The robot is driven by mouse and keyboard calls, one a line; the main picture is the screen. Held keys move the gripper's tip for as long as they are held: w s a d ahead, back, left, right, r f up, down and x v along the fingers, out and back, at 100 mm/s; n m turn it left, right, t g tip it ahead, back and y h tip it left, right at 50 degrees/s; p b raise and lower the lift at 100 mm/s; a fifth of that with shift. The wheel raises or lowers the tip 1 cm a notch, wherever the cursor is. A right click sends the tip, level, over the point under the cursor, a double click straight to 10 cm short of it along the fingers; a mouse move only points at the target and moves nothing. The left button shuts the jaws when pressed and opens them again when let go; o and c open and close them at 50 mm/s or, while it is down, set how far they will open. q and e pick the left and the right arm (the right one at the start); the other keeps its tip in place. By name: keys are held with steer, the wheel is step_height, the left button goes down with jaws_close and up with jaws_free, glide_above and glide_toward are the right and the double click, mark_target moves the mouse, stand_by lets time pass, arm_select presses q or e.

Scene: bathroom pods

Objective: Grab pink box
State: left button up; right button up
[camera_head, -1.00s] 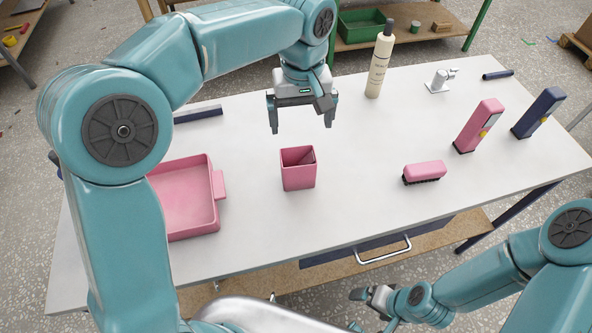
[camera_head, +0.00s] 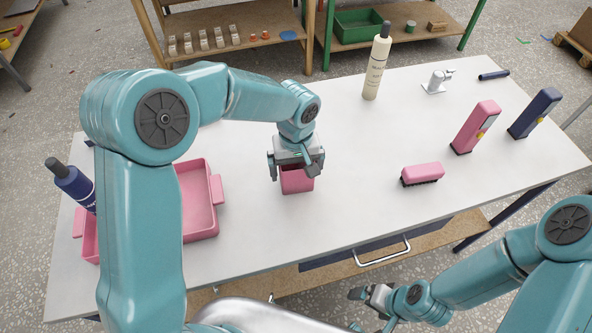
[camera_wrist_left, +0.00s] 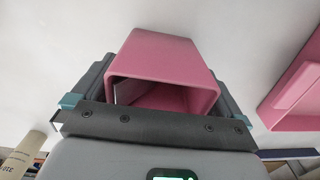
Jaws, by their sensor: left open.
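The pink box (camera_head: 297,184) is a small open-topped cup standing upright on the white table in the head view. My left gripper (camera_head: 296,172) is directly over it and hides its rim. In the left wrist view the pink box (camera_wrist_left: 165,62) sits between the two fingers, with its open top facing the camera. The left gripper (camera_wrist_left: 160,85) is open around the box; I cannot tell whether a finger touches it. My right gripper (camera_head: 372,296) is low in front of the table's front edge, away from the box, and its jaws are too small to judge.
A pink tray (camera_head: 214,220) lies left of the box, partly behind my left arm, with a navy bottle (camera_head: 73,186) beside it.

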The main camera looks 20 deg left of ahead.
arm_select(q)
steer(key=shift+f, duration=0.4)
steer(key=shift+d, duration=0.1)
steer(key=shift+s, duration=0.1)
steer(key=c, duration=0.8)
